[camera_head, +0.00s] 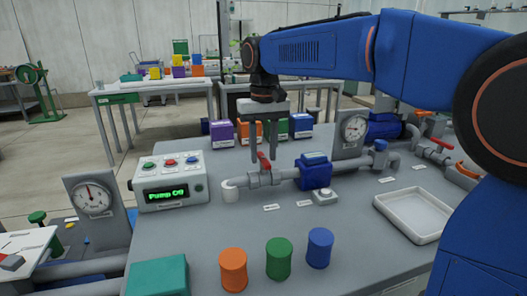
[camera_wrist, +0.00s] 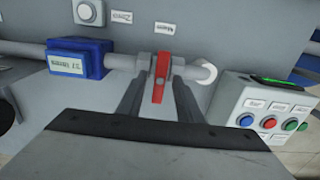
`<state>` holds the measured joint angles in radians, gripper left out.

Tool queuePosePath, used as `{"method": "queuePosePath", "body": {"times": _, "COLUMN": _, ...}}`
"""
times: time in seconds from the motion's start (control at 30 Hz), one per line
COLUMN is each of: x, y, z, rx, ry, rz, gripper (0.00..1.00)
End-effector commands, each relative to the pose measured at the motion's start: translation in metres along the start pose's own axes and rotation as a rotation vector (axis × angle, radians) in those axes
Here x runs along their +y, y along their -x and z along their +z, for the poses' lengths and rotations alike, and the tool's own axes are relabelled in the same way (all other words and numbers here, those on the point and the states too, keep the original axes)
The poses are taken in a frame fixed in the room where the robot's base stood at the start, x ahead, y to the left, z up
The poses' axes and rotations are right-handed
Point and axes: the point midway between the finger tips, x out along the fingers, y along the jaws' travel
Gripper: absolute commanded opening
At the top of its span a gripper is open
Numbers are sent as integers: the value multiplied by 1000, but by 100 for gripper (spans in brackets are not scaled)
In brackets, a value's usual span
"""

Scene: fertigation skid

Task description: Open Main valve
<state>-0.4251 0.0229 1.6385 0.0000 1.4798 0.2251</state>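A valve with a red lever handle (camera_head: 265,162) sits on the grey pipe, between a white pipe end and a blue flow meter. In the wrist view the red handle (camera_wrist: 160,78) stands across the line of the pipe. My gripper (camera_head: 259,146) is above this valve, pointing down. In the wrist view my gripper (camera_wrist: 160,75) has its two fingers on either side of the handle, apart and seemingly not pressing on it. Another red handle (camera_head: 441,143) is on pipework at the right.
The blue meter (camera_head: 315,172) is right of the valve. A control box (camera_head: 170,182) reading "Pump" and a gauge (camera_head: 92,197) stand left. Orange, green and blue cylinders (camera_head: 279,258) stand in front; an empty white tray (camera_head: 413,215) is at right. Coloured boxes (camera_head: 222,133) stand behind.

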Motion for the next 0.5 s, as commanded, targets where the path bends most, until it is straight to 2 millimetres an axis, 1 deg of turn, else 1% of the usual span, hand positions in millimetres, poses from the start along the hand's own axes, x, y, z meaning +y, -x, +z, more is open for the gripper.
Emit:
{"method": "queuePosePath", "body": {"times": 0.03, "x": 0, "y": 0, "z": 0, "rx": 0, "ry": 0, "rz": 0, "gripper": 33}}
{"method": "queuePosePath", "body": {"times": 0.07, "x": 0, "y": 0, "z": 0, "rx": 0, "ry": 0, "rz": 0, "gripper": 28}}
{"method": "queuePosePath", "body": {"times": 0.1, "x": 0, "y": 0, "z": 0, "rx": 0, "ry": 0, "rz": 0, "gripper": 18}}
{"method": "queuePosePath", "body": {"times": 0.17, "x": 0, "y": 0, "z": 0, "rx": 0, "ry": 0, "rz": 0, "gripper": 4}}
{"method": "queuePosePath", "body": {"times": 0.2, "x": 0, "y": 0, "z": 0, "rx": 0, "ry": 0, "rz": 0, "gripper": 0}}
{"method": "queuePosePath", "body": {"times": 0.5, "x": 0, "y": 0, "z": 0, "rx": 0, "ry": 20, "rz": 0, "gripper": 0}}
